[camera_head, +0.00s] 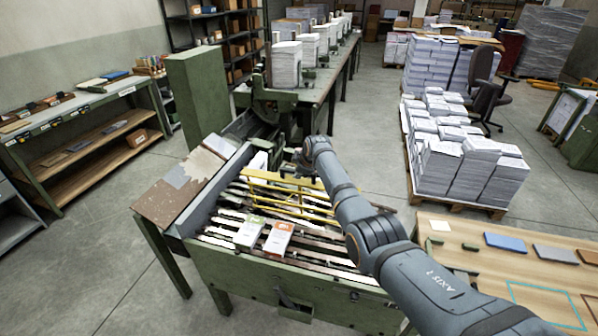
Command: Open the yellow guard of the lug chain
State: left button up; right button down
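The yellow guard (278,184) is a barred frame lying across the far half of the green machine's bed. It lies low over the lug chain (300,245), whose dark rails and pale strips run across the bed. My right arm comes in from the lower right and bends down behind the guard's far edge. My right gripper (290,172) is small and dark at the arm's end, close to that edge. I cannot tell whether it touches the guard or whether its fingers are open. My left gripper is not in view.
Two small booklets, one whitish (249,232) and one orange and white (279,238), lie on the bed before the guard. A wooden table (460,260) stands at right. A loaded pallet (455,198) is behind it. Floor is clear at left.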

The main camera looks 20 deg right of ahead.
jog(key=shift+w+d+r, duration=0.1)
dwell(0.3)
jog(key=c, duration=1.3)
grip_release()
jog(key=shift+c, duration=0.2)
jog(key=v, duration=1.2)
